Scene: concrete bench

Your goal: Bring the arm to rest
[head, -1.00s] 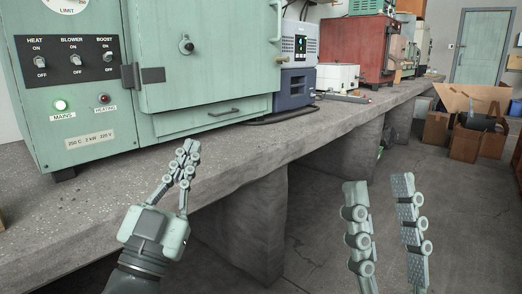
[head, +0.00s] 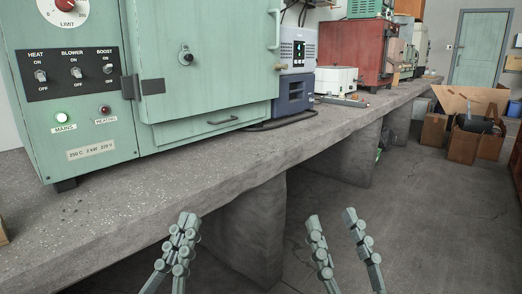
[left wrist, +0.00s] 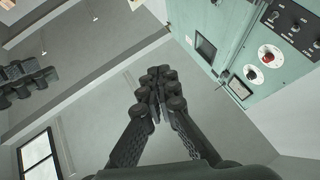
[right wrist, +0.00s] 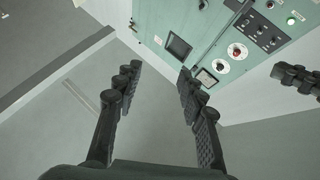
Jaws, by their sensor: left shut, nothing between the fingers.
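My left gripper (head: 186,222) is low in the head view, in front of the bench edge. Its fingers are together and hold nothing; they also meet at the tips in the left wrist view (left wrist: 155,78). My right gripper (head: 331,217) is low and to the right of it, over the floor. Its fingers are spread and empty, with a wide gap in the right wrist view (right wrist: 160,75). Both grippers point upward and touch nothing that I can see. My arms below the fingers are out of the head view.
A green oven (head: 205,75) with switches and a lit lamp stands on the concrete bench (head: 150,205). A blue-grey instrument (head: 293,90), a white box (head: 336,80) and a red cabinet (head: 352,50) stand farther along. Cardboard boxes (head: 464,143) lie at right. The floor (head: 410,215) beside the bench is clear.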

